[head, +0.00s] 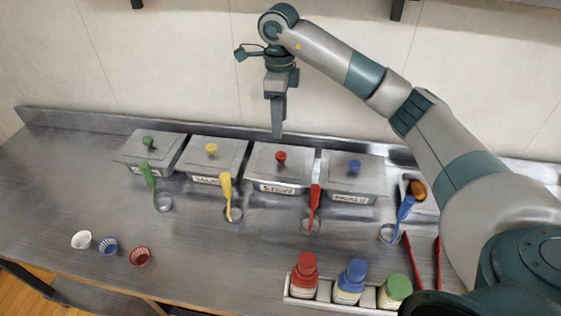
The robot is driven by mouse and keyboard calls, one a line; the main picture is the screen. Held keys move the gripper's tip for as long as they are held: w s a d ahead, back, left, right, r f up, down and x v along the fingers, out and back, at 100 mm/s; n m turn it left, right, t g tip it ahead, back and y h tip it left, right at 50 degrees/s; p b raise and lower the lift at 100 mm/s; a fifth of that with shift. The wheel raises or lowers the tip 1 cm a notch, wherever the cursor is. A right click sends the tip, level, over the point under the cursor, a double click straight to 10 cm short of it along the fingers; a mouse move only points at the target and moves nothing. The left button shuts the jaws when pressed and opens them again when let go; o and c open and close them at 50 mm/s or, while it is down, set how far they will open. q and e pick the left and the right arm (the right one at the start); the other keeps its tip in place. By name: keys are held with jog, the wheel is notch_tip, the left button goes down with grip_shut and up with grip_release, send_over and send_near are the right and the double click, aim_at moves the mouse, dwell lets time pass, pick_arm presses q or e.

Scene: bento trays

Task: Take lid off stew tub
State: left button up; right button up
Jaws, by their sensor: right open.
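The stew tub (284,189) is a grey metal box with a label reading STEW, third from the left in a row along the back of the counter. Its lid (262,162) is on, with a red knob (281,157) on top. My right gripper (278,132) points down above the lid's back part, a little above and behind the knob in the picture. It is open and empty, apart from the knob. Its fingers overlap in this view. My left gripper is out of view.
Lidded tubs with a yellow knob (211,149) and a blue knob (354,166) flank it closely. Coloured ladles, including a red ladle (314,200), stand in front. Bottles fill a white rack (325,304) at the front.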

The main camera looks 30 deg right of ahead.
jog(key=p, duration=0.2)
send_over(281, 154)
jog(key=f, duration=0.5)
jog(key=shift+a, duration=0.2)
jog(key=shift+f, duration=0.35)
jog(key=shift+d+f+p, duration=0.1)
jog(key=shift+f+p, duration=0.85)
jog(key=shift+p, duration=0.1)
notch_tip(281, 154, down, 2)
jog(key=shift+d+f+p, duration=0.1)
jog(key=shift+p, duration=0.4)
jog(key=shift+f, duration=0.55)
